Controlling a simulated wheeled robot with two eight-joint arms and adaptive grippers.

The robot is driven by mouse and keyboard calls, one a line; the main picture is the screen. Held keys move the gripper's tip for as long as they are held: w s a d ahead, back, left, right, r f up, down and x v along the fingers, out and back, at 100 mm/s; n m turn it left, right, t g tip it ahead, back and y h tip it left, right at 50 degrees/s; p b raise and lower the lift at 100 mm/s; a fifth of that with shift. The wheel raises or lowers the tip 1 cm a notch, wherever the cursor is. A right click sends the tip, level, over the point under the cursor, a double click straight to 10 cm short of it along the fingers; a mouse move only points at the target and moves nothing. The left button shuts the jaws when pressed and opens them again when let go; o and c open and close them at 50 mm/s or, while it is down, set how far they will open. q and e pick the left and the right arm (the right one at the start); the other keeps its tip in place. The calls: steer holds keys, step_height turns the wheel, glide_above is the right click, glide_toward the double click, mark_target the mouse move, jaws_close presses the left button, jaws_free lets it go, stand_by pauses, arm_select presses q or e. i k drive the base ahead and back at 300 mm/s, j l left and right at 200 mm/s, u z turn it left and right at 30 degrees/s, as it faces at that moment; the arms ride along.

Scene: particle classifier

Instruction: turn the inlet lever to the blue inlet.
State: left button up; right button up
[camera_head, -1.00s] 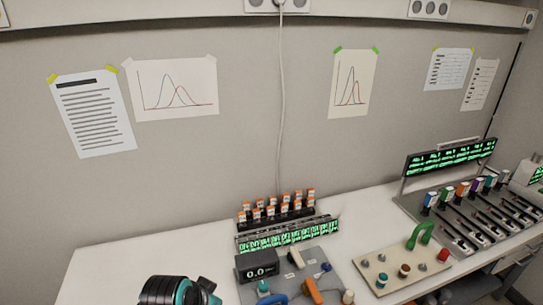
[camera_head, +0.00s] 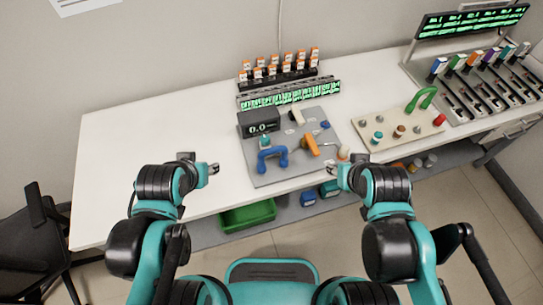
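A grey panel (camera_head: 262,176) lies on the white bench in front of me. On it are an orange lever (camera_head: 311,145), a white lever (camera_head: 297,116), a blue U-shaped handle (camera_head: 272,160), a small blue part (camera_head: 325,125) at the right and a teal knob (camera_head: 265,141). I cannot tell for sure which part is the inlet lever or the blue inlet. My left gripper (camera_head: 211,169) is left of the panel, apart from it. My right gripper (camera_head: 336,169) is by the panel's front right corner, near a pale knob (camera_head: 344,152). Their fingers are too small to read.
A black display (camera_head: 262,127) reading 0.0 stands on the panel. Behind it are racks of orange-capped vials (camera_head: 280,71). A beige board (camera_head: 398,128) with a green handle (camera_head: 421,99) lies to the right. A green bin (camera_head: 248,215) sits below the bench. The bench's left side is clear.

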mark_target(312, 145)
steer(key=l+u, duration=0.2)
steer(key=u, duration=0.15)
steer(key=k+l+u, duration=0.1)
steer(key=u, duration=0.25)
steer(key=k+l+u, duration=0.1)
steer(key=u, duration=0.25)
